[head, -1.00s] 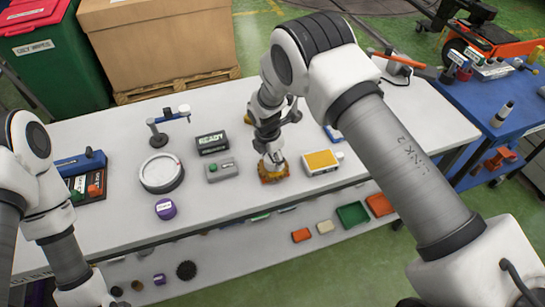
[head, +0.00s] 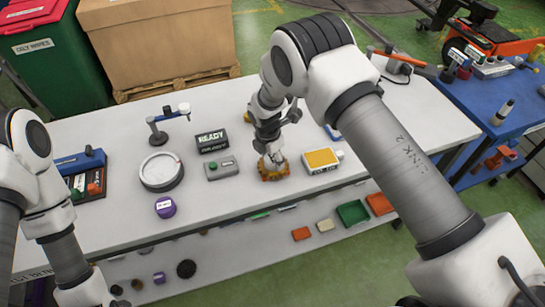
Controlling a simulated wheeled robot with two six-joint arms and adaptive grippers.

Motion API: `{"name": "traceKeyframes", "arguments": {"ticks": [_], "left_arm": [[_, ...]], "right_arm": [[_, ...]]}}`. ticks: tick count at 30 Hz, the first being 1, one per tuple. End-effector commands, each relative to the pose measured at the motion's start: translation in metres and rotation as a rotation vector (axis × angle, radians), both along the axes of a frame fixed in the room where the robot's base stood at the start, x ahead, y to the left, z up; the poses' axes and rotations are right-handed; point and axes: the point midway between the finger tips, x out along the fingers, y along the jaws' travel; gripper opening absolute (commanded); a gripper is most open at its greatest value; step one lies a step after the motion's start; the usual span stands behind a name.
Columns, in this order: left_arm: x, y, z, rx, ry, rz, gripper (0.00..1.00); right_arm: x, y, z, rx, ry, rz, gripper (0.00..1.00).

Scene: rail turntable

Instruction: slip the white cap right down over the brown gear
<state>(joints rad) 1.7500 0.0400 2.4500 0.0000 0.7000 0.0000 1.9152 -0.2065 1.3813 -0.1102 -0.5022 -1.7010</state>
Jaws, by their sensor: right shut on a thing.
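The brown gear (head: 273,174) sits on the white bench, right of the grey box with a green button. My right gripper (head: 273,158) points down directly over the gear. It is shut on a small pale thing at its fingertips, which seems to be the white cap. The fingers and wrist hide most of the cap. I cannot tell whether the cap touches the gear or how far it sits over it. My left arm is at the left edge, and its gripper is not in view.
A yellow-topped white box (head: 321,160) stands close right of the gear. The grey button box (head: 221,168) and a READY display (head: 212,141) are to the left. A round white dial (head: 161,171) and a purple cylinder (head: 165,207) stand farther left. The bench's front edge is near.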

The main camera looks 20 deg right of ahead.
Motion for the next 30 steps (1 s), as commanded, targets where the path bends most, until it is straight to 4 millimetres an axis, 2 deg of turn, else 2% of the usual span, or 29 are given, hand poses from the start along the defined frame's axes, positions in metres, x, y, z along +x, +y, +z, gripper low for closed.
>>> {"name": "traceKeyframes", "arguments": {"ticks": [7,8,10,22,26,30], "left_arm": [[0.000,0.000,0.000,0.000,0.000,0.000,0.93],[0.000,0.000,0.000,0.000,0.000,0.000,0.93],[0.000,0.000,0.000,0.000,0.000,0.000,0.93],[0.000,0.000,0.000,0.000,0.000,0.000,0.93],[0.000,0.000,0.000,0.000,0.000,0.000,0.93],[0.000,0.000,0.000,0.000,0.000,0.000,0.93]], "right_arm": [[0.000,0.000,-0.001,0.000,0.000,0.000,0.39],[0.000,0.000,-0.001,0.000,0.000,0.000,0.60],[0.000,0.000,-0.001,0.000,0.000,0.000,0.85],[0.000,0.001,0.005,-0.001,-0.001,0.000,0.86],[0.000,0.003,0.025,-0.001,-0.004,-0.001,0.86],[-0.002,0.007,0.062,-0.001,-0.005,0.001,0.86]]}}
